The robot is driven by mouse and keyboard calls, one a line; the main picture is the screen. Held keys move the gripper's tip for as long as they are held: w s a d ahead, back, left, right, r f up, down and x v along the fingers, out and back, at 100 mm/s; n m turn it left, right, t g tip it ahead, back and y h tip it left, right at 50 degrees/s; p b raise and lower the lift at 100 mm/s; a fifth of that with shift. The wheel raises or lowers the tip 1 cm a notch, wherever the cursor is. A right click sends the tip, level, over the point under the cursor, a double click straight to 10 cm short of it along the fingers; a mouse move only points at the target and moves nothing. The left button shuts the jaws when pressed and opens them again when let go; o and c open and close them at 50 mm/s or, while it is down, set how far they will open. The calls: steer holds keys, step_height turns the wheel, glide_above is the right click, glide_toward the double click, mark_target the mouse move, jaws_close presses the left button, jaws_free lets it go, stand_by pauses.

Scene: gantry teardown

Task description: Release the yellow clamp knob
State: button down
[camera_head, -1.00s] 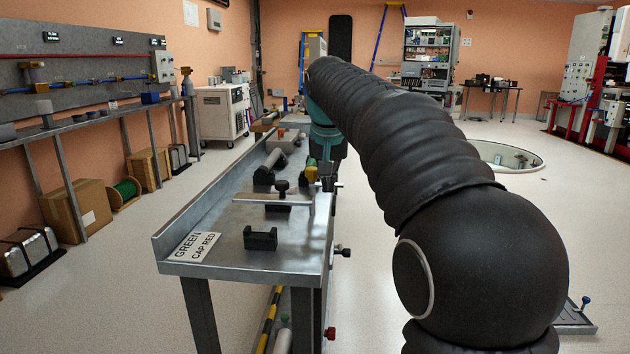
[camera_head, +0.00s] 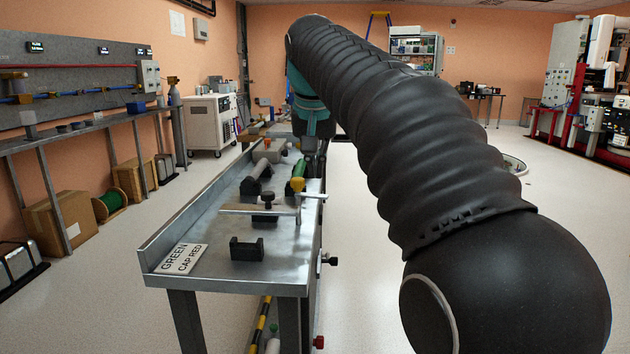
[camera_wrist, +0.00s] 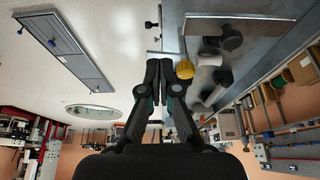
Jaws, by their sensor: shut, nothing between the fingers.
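The yellow clamp knob (camera_head: 297,185) stands at the right edge of the metal bench, on top of a clamp with a pale bar. In the wrist view the yellow knob (camera_wrist: 185,69) shows just right of my fingers, overlapping the finger linkage in the picture; I cannot tell whether they touch. My gripper (camera_wrist: 158,62) is shut with its two dark fingers together and nothing between them. In the head view my gripper (camera_head: 313,152) is small and dark, beyond and above the knob.
Dark cylindrical parts (camera_head: 257,180) lie farther back. Floor right of the bench looks open.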

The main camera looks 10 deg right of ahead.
mark_target(300, 180)
steer(key=c, duration=1.8)
jaws_free()
steer(key=shift+v, duration=0.9)
steer(key=o, duration=0.4)
steer(key=shift+d, duration=0.15)
steer(key=o, duration=0.6)
steer(key=shift+m, duration=0.7)
steer(key=s+d+b, duration=0.2)
steer(key=d, duration=0.1)
steer(key=s+d+f+b, duration=0.1)
steer(key=s, duration=0.1)
steer(key=shift+d, duration=0.35)
step_height(300, 180, down, 4)
steer(key=s+a+n+t+y+b, duration=0.2)
steer(key=n+t+y+b, duration=0.1)
steer(key=t+y+b, duration=0.1)
steer(key=w+a+f+n+t, duration=0.1)
steer(key=w, duration=0.4)
steer(key=w+a+f+n+t+y, duration=0.1)
steer(key=w+a+n+t, duration=0.1)
steer(key=w, duration=0.4)
steer(key=w+a+f+n+t, duration=0.1)
steer(key=w+n, duration=0.1)
steer(key=w, duration=0.3)
steer(key=shift+w+a+t+p, duration=0.2)
steer(key=shift+w+t+p, duration=0.05)
steer(key=shift+t+p, duration=0.1)
